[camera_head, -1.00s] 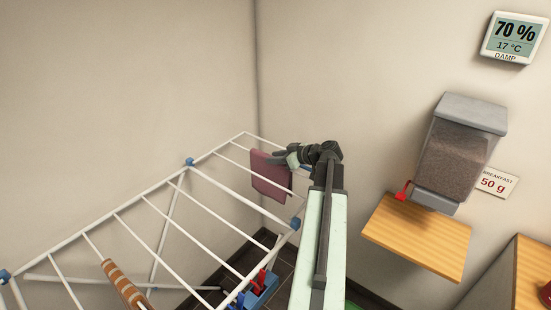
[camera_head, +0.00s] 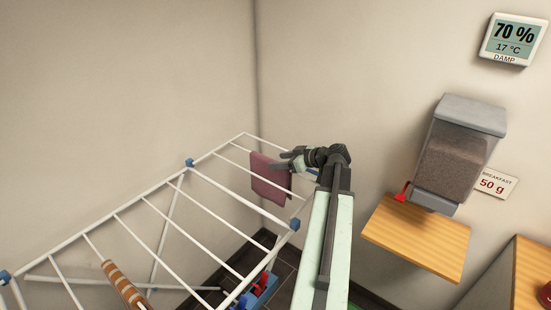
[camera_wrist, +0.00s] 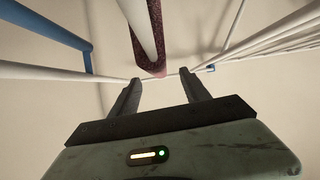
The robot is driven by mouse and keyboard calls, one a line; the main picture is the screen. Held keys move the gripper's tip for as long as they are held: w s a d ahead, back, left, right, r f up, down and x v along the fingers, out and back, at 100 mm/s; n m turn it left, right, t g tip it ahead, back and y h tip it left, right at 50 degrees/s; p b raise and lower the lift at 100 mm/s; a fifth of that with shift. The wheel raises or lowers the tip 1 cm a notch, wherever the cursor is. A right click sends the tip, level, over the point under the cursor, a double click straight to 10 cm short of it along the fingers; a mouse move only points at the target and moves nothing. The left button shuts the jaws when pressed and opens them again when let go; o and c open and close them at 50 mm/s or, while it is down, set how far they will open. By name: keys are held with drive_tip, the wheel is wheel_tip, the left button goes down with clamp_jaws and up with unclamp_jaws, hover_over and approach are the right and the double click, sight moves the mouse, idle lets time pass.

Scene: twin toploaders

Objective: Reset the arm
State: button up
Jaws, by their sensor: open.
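My gripper (camera_head: 284,163) is at the far end of the drying rack, at the right edge of a dark red cloth (camera_head: 268,178). The cloth hangs over a white bar of the rack (camera_head: 213,232). In the wrist view my gripper (camera_wrist: 158,88) has its two dark fingers apart with nothing held between them. The cloth (camera_wrist: 150,45) shows beyond the fingertips, beside a white bar. My arm reaches up from the bottom of the head view to the rack.
An orange striped cloth (camera_head: 123,285) hangs at the near left of the rack. A blue box with red parts (camera_head: 262,290) is low beside the rack. A dispenser (camera_head: 455,155) hangs above a wooden shelf (camera_head: 418,237) at right. The wall meter (camera_head: 513,39) reads 70 %.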

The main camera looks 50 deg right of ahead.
drive_tip(key=p+v, duration=0.1)
drive_tip(key=v, duration=0.4)
drive_tip(key=shift+r+p, duration=0.2)
drive_tip(key=shift+p, duration=0.15)
drive_tip(key=shift+w, duration=0.1)
